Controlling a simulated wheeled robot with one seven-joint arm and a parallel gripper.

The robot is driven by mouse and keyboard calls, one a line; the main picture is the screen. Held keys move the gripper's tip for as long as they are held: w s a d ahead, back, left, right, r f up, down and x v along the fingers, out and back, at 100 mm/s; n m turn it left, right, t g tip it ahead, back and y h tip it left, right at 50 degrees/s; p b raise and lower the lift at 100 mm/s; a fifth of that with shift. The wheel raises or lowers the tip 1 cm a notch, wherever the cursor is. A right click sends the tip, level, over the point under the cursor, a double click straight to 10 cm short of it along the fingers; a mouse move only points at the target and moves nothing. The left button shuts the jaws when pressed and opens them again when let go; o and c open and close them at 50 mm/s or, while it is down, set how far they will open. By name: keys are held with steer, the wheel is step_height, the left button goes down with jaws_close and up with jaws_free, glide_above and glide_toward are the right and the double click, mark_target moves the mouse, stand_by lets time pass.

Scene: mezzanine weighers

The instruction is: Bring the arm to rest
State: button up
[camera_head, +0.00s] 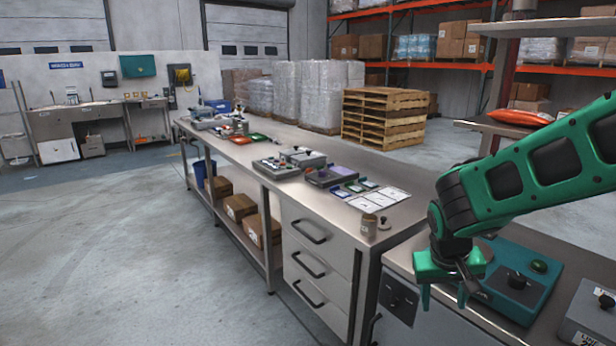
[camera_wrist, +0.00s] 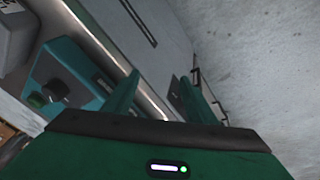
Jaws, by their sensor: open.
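My gripper (camera_head: 444,296) is at the lower right of the head view, at the end of my green and black arm, pointing down. It hangs at the front edge of the near counter, just left of a teal box. In the wrist view its two green fingers (camera_wrist: 168,95) stand apart with nothing between them. The teal box (camera_head: 520,313) has a black knob and a green button on top. It also shows in the wrist view (camera_wrist: 75,73), left of the fingers.
A grey box (camera_head: 590,318) stands right of the teal box. A long steel workbench (camera_head: 340,203) with drawers runs away to the left. A small jar (camera_head: 369,226) stands near its front corner. A shelf with an orange bag (camera_head: 520,117) is above right. The floor at left (camera_head: 110,260) is clear.

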steer(key=s+r+n+t+y, duration=0.2)
steer(key=s+r+y, duration=0.1)
steer(key=s+r, duration=0.5)
steer(key=s+d+f+m+g, duration=0.1)
steer(key=s+d+m+g, duration=0.1)
steer(key=s+d, duration=0.3)
steer(key=s+d+f+m+g, duration=0.1)
steer(key=s+d+m, duration=0.3)
steer(key=s, duration=0.7)
steer(key=shift+d+f+m+g, duration=0.2)
steer(key=shift+d+m+g, duration=0.2)
steer(key=shift+d+g, duration=0.4)
steer(key=shift+d, duration=0.1)
